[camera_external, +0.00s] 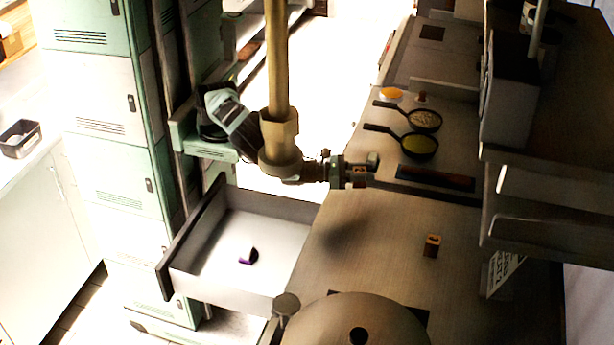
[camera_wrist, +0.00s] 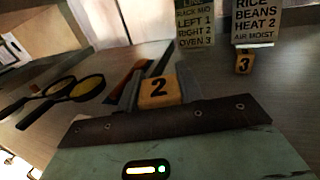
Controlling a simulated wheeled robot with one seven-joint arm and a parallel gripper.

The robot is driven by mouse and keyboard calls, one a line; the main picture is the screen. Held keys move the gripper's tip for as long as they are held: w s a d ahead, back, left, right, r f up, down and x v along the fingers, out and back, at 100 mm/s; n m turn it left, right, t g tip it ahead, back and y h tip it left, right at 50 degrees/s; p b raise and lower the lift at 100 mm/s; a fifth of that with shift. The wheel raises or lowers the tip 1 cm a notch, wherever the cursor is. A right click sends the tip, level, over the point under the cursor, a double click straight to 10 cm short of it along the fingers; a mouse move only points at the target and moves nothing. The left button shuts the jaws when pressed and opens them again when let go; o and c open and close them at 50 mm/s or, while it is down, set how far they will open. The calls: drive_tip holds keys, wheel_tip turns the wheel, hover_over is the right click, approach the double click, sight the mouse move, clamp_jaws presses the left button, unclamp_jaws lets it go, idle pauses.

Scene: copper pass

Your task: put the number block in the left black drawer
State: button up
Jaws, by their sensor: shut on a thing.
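My gripper (camera_external: 362,172) is shut on an orange number block (camera_wrist: 158,93) marked 2. It holds the block above the counter, right of and above the open drawer. The wrist view shows the block between the fingers with its number facing the camera. The black-fronted drawer (camera_external: 275,236) is pulled out at the left of the counter, with a pale inside. A small dark purple piece (camera_external: 248,256) lies in it. A second number block (camera_external: 432,246) stands on the counter to the right; the wrist view shows it marked 3 (camera_wrist: 244,62).
Two black pans (camera_external: 418,145) with food sit at the back of the counter, near a dark strip (camera_external: 436,178). A large round-topped thing (camera_external: 350,325) stands at the front. Printed cards (camera_wrist: 195,22) stand behind the blocks. The counter's middle is clear.

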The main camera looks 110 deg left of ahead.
drive_tip(key=shift+d, duration=0.1)
drive_tip(key=w+d+r+m+h+b, duration=0.1)
drive_tip(key=w+d+h+b, duration=0.1)
drive_tip(key=w+d, duration=0.6)
drive_tip(key=w+d+m+h+b, duration=0.15)
drive_tip(key=w+d, duration=0.35)
drive_tip(key=d, duration=0.8)
drive_tip(key=w+d+r+m+h+b, duration=0.1)
drive_tip(key=w+d+h+b, duration=0.15)
drive_tip(key=w+d, duration=0.55)
drive_tip(key=shift+t+y, duration=0.4)
drive_tip(key=f, duration=0.3)
drive_tip(key=s+d+f+p, duration=0.1)
drive_tip(key=f, duration=0.2)
drive_tip(key=s+d+f, duration=0.1)
drive_tip(key=f, duration=0.3)
drive_tip(key=shift+p, duration=0.3)
drive_tip(key=shift+f, duration=0.15)
drive_tip(key=o, duration=1)
